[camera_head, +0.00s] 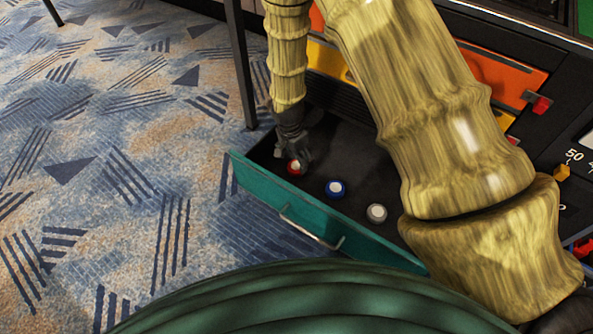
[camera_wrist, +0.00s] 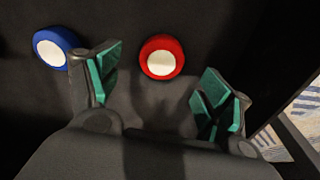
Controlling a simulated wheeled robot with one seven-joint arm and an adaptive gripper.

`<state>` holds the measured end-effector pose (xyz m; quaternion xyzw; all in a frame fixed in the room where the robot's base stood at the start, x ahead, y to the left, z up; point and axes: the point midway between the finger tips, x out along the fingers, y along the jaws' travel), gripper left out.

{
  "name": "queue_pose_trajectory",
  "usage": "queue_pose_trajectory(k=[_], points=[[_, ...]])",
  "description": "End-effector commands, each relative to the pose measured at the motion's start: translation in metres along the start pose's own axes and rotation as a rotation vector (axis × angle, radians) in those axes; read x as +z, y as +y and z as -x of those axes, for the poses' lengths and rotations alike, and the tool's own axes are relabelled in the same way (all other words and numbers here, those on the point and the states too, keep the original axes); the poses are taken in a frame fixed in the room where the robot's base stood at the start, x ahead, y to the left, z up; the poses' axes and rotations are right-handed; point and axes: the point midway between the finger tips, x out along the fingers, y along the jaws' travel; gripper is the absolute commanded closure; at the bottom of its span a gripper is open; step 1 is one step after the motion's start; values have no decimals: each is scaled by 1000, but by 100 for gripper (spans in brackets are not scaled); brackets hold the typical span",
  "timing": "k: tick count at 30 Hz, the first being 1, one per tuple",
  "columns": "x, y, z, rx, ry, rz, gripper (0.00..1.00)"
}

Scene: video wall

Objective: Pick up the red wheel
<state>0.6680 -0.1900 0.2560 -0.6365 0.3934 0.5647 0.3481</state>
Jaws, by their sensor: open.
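The red wheel (camera_head: 296,168) has a white centre and lies in the open drawer (camera_head: 300,216), towards its left end. My gripper (camera_head: 304,158) is down inside the drawer at the red wheel and hides part of it in the head view. In the wrist view the red wheel (camera_wrist: 161,57) shows in full, in the gap between the open fingers and a little beyond their tips. The green-padded fingers (camera_wrist: 163,75) are spread apart, with nothing held between them.
A blue wheel (camera_head: 336,188) lies right of the red one; in the wrist view it (camera_wrist: 56,47) is close to the left finger. A white-grey wheel (camera_head: 377,213) lies farther right. The teal drawer front has a metal handle (camera_head: 312,230). A dark post (camera_head: 241,65) stands left of the drawer.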

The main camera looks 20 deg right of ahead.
Motion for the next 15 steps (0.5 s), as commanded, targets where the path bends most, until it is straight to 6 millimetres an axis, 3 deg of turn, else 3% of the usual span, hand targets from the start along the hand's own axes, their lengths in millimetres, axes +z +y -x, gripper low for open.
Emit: queue_pose_trajectory(k=[15], points=[[3,-2,-48,-1,0,1,21]])
